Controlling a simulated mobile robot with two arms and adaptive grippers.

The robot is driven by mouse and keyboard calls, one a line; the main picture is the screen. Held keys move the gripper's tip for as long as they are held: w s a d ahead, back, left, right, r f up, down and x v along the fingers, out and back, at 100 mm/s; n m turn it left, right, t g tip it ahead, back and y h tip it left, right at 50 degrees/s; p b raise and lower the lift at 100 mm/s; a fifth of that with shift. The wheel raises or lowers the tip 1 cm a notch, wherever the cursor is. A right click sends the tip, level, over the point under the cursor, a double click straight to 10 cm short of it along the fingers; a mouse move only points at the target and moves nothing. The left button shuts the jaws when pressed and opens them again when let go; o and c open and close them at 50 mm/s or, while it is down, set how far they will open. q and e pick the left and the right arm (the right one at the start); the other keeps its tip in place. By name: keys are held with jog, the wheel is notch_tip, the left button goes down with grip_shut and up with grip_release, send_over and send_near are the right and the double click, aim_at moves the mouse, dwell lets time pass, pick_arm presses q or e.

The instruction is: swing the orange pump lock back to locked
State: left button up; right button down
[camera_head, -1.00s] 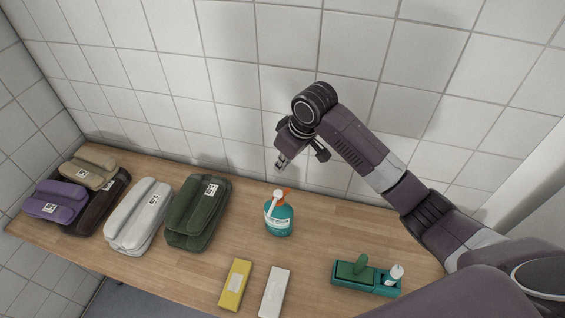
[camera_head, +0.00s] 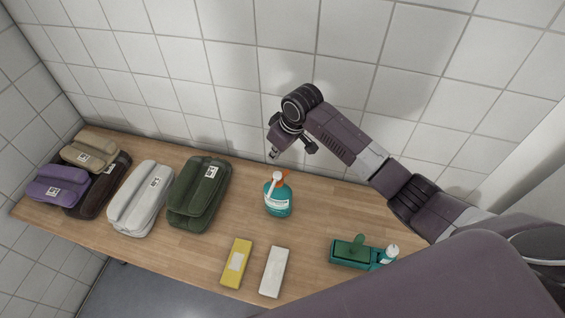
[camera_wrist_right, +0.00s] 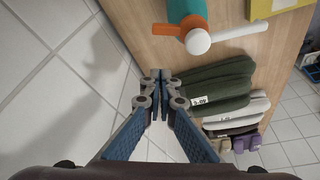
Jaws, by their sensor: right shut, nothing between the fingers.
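A teal pump bottle (camera_head: 278,200) with a white label stands upright on the wooden table. Its white pump head (camera_head: 273,180) has an orange lock (camera_head: 284,176) around the neck. The orange lock (camera_wrist_right: 168,29) also shows in the right wrist view, sticking out to the left beside the white pump head (camera_wrist_right: 198,41), whose spout points right. My right gripper (camera_head: 274,153) is above and behind the bottle, close to the wall. In the right wrist view the fingers (camera_wrist_right: 160,78) are together and empty, apart from the lock. My left gripper is out of view.
Folded green (camera_head: 200,193), white (camera_head: 140,200) and purple (camera_head: 58,186) cloth bundles lie to the left. A yellow box (camera_head: 236,262) and a white box (camera_head: 274,271) lie in front. A green caddy (camera_head: 345,254) with a small bottle stands at the right. The tiled wall is close behind.

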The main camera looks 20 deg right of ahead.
jog(key=s+f+p, duration=0.1)
jog(key=d+f+p, duration=0.1)
jog(key=s+f+p, duration=0.1)
jog(key=shift+s+d+f, duration=0.1)
jog(key=shift+s+d, duration=0.2)
jog(key=shift+w+f, duration=0.1)
jog(key=shift+w, duration=0.05)
dwell(0.3)
